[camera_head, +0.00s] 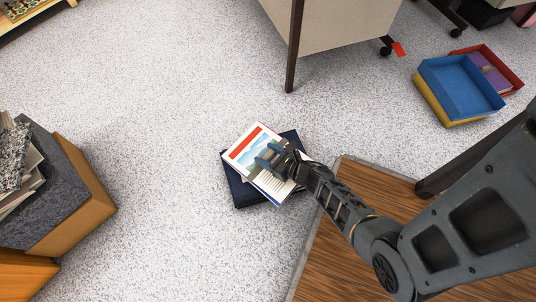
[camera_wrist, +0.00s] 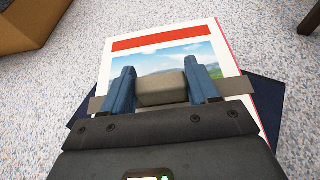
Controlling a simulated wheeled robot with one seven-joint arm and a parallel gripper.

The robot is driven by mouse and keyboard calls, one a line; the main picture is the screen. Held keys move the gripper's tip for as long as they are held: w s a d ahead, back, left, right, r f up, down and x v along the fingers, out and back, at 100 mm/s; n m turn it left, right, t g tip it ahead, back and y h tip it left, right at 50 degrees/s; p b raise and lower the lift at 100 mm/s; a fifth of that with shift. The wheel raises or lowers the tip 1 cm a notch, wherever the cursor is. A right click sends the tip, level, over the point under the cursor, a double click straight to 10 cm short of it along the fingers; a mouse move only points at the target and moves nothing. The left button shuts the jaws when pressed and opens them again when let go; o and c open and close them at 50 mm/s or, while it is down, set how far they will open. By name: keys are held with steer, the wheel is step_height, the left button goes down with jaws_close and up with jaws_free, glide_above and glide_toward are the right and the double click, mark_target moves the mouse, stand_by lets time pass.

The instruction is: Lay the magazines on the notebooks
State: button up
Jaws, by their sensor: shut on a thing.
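A magazine (camera_head: 257,148) with a white cover, a red band and a landscape picture lies flat over a dark blue notebook (camera_head: 246,196) on the floor. The magazine is turned a little against the notebook, whose edges show around it. In the wrist view the magazine (camera_wrist: 161,42) fills the middle, with dark blue notebook (camera_wrist: 268,98) at its right. Whether the magazine fully rests on the notebook cannot be told.
A wooden surface (camera_head: 345,235) lies right of the notebook. A blue tray (camera_head: 460,85) and a red tray (camera_head: 512,80) with a purple item are at upper right. A desk leg (camera_head: 295,45) stands behind. A box with papers (camera_head: 65,200) is at left. Floor between is clear.

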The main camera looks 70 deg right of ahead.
step_height(320, 180, down, 2)
steer(key=shift+d+f+b, duration=0.1)
steer(key=shift+b, duration=0.35)
steer(key=o, duration=1.6)
steer(key=shift+c, duration=0.2)
